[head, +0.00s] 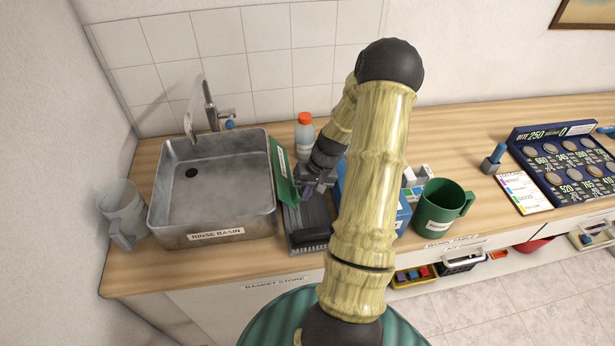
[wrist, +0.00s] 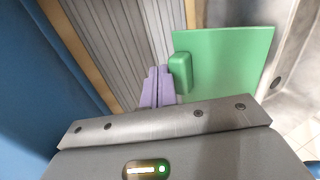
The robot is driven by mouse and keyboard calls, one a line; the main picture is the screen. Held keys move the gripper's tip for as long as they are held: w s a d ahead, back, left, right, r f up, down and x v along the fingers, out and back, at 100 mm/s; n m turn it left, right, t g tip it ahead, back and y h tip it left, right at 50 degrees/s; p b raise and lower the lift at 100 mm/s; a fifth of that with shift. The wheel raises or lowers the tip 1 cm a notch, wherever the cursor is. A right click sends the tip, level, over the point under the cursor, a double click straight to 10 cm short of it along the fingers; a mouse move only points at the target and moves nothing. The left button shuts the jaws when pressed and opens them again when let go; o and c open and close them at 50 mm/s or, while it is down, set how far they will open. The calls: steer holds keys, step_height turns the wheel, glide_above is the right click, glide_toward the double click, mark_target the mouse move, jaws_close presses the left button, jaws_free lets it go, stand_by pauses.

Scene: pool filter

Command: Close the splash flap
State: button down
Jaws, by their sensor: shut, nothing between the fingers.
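The green splash flap (head: 284,181) stands raised along the left side of a dark grey grooved unit (head: 309,232), next to the basin. In the wrist view the flap (wrist: 236,58) is a flat green panel with a rounded green tab (wrist: 180,74) on its near edge. My gripper (head: 309,192) is over the grooved unit, just right of the flap. Its purple fingers (wrist: 157,84) are together and empty, beside the tab. I cannot tell whether they touch it. My arm hides part of the counter behind the unit.
The metal rinse basin (head: 213,232) is left of the flap, with a clear jug (head: 122,209) beside it. An orange-capped bottle (head: 304,138) stands behind. A blue container (head: 404,214) and a green mug (head: 443,207) are close on the right.

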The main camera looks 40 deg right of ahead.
steer(key=shift+w+a+f+b, duration=0.2)
steer(key=shift+a+f+b, duration=0.1)
steer(key=shift+a+f, duration=0.15)
steer(key=shift+w+a+f+b, duration=0.2)
steer(key=shift+a+f+b, duration=0.1)
steer(key=shift+f, duration=0.25)
stand_by(0.4)
stand_by(0.8)
steer(key=b+v, duration=0.1)
steer(key=v, duration=1.6)
steer(key=shift+r+b, duration=0.15)
steer(key=shift+b, duration=0.2)
steer(key=f+m+p, duration=0.1)
steer(key=m+p, duration=0.1)
steer(key=m, duration=0.4)
steer(key=d+m+p, duration=0.1)
steer(key=m+p, duration=0.2)
steer(key=m, duration=0.3)
steer(key=s+d+f+m+p, duration=0.1)
steer(key=m+p, duration=0.2)
steer(key=m, duration=0.3)
steer(key=shift+d+f+y, duration=0.2)
steer(key=shift+f+y, duration=0.1)
steer(key=shift+f, duration=0.05)
